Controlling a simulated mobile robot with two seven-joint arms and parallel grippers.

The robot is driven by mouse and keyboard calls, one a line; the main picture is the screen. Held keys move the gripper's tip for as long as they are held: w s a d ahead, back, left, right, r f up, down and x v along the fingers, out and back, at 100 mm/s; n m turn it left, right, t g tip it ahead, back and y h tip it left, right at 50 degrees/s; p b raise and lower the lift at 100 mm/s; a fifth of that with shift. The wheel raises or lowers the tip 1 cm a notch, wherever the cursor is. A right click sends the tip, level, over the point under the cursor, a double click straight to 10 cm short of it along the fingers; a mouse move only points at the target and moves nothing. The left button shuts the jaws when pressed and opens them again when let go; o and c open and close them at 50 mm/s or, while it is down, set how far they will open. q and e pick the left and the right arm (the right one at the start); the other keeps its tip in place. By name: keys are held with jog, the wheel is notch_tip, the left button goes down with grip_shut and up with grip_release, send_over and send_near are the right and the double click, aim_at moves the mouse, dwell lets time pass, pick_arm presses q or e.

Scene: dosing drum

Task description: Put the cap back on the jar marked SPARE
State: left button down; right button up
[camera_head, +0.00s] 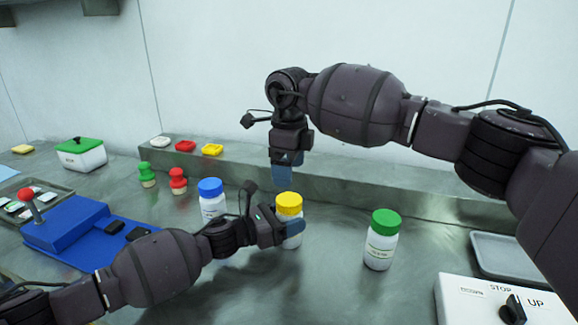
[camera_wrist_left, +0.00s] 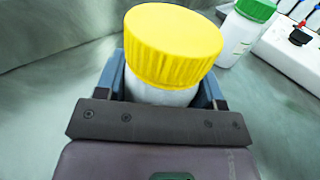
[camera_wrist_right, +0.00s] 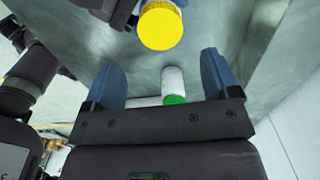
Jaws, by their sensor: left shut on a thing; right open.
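A white jar (camera_head: 292,241) with a yellow cap (camera_head: 289,203) stands on the metal bench. My left gripper (camera_head: 280,229) is shut around its body, just below the cap. In the left wrist view the yellow cap (camera_wrist_left: 172,45) sits on top of the jar between the fingers. My right gripper (camera_head: 288,172) is open and empty, pointing down just above and behind the yellow cap. In the right wrist view the yellow cap (camera_wrist_right: 161,27) is beyond the open fingers. A blue-capped jar (camera_head: 211,203) and a green-capped jar (camera_head: 381,240) stand on either side. The jar labels are too small to read.
A control box (camera_head: 470,297) with a black knob and a grey tray (camera_head: 505,258) are at right. At left are a blue joystick box (camera_head: 65,225), a green-lidded box (camera_head: 82,154) and red and green knobbed pieces (camera_head: 178,181). Small coloured dishes (camera_head: 212,150) lie on the ledge.

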aim_at(289, 199)
jog(key=shift+f, duration=4)
jog(key=c, duration=0.9)
jog(key=o, duration=1.1)
jog(key=shift+r, duration=0.1)
notch_tip(289, 199, up, 12)
jog(key=shift+f, duration=0.1)
